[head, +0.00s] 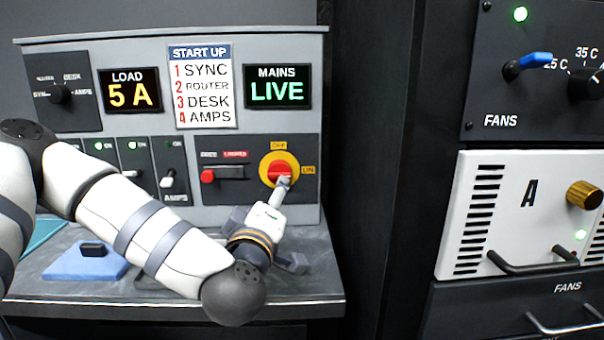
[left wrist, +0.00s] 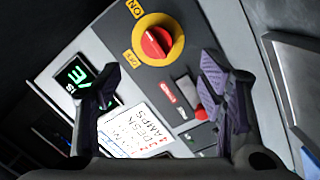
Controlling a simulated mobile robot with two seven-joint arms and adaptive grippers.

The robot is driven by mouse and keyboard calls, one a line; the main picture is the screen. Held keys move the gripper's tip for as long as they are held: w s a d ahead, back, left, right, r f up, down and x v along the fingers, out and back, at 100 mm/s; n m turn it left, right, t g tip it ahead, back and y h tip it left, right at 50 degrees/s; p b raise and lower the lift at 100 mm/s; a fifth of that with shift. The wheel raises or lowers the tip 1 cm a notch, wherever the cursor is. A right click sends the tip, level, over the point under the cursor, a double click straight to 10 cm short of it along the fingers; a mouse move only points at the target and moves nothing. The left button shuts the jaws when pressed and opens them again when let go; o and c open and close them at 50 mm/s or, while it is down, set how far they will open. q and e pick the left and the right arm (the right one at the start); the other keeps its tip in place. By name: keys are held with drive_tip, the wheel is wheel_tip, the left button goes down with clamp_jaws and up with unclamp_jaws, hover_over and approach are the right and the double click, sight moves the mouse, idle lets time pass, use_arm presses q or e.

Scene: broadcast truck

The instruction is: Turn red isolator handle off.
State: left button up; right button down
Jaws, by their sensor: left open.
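The red isolator handle (head: 275,169) sits on a yellow disc at the lower right of the grey panel. An OFF label is above it and an ON label to its right. In the left wrist view the handle (left wrist: 157,42) and its yellow ring are beyond the fingertips, between them from side to side. My left gripper (head: 284,184) is just in front of the handle's lower edge in the head view and partly covers it. In the left wrist view its two fingers (left wrist: 160,75) are spread with nothing between them. I cannot tell contact. My right gripper is out of view.
The MAINS display (head: 277,89) reads LIVE and the LOAD display (head: 130,91) reads 5 A. A dark rack (head: 375,150) stands close on the right.

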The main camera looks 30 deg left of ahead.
sight(278, 176)
use_arm(q)
drive_tip(key=b+x, duration=0.1)
drive_tip(key=x, duration=0.9)
drive_tip(key=shift+w+a+r, duration=0.15)
drive_tip(key=shift+w+a, duration=0.05)
drive_tip(key=shift+w, duration=0.15)
drive_tip(key=shift+w+a+r, duration=0.15)
drive_tip(key=shift+w, duration=0.2)
drive_tip(key=c, duration=1.2)
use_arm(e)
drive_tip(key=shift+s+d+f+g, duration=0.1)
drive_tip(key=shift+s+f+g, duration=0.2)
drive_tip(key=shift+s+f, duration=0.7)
